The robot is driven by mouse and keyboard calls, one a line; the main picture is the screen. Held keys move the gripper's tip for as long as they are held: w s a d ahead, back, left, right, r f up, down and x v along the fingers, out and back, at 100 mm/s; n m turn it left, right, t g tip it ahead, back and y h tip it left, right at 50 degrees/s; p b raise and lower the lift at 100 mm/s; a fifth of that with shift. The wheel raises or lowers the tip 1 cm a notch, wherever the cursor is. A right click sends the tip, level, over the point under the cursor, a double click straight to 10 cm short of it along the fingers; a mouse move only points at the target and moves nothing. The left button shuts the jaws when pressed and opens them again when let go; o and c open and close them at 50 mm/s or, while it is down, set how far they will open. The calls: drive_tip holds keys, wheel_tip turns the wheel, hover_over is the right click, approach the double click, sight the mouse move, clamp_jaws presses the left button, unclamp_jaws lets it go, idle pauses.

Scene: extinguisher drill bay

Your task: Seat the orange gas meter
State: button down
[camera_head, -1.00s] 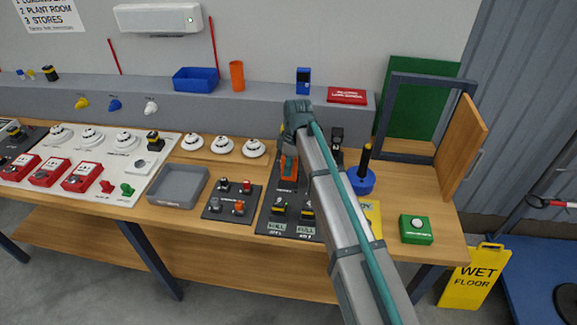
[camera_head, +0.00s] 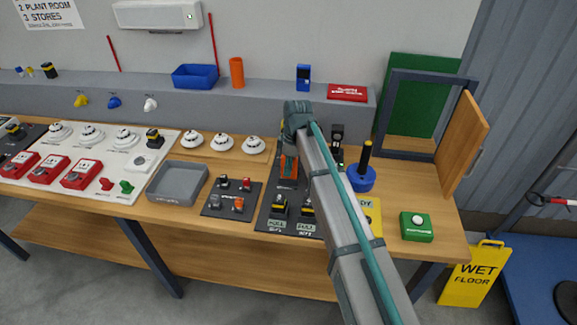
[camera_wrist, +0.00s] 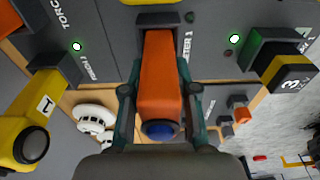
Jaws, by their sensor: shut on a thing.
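The orange gas meter (camera_wrist: 160,70) is between the two teal fingers of my gripper (camera_wrist: 159,92) in the wrist view. Its far end is at a dark slot in the grey panel (camera_wrist: 110,20), beside a label reading METER 1. I cannot tell how deep it sits. A blue round part shows at its near end. The small lamp (camera_wrist: 189,17) by this slot looks dark, while lamps by the two neighbouring places glow green. In the head view the meter (camera_head: 289,166) shows orange above the dark board, partly hidden by my arm.
A yellow torch-like unit (camera_wrist: 40,110) marked 1 and a black-and-yellow unit (camera_wrist: 285,75) marked 3 flank the meter closely. In the head view, a blue round base with a black post (camera_head: 362,178) and a green box (camera_head: 416,227) stand right. A grey tray (camera_head: 177,197) is left.

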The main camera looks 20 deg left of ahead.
drive_tip(key=shift+f, duration=0.5)
idle(0.4)
drive_tip(key=c, duration=0.8)
unclamp_jaws()
drive_tip(key=o, duration=0.3)
drive_tip(key=shift+r, duration=0.1)
drive_tip(key=shift+r+p, duration=1.65)
drive_tip(key=shift+r, duration=1.75)
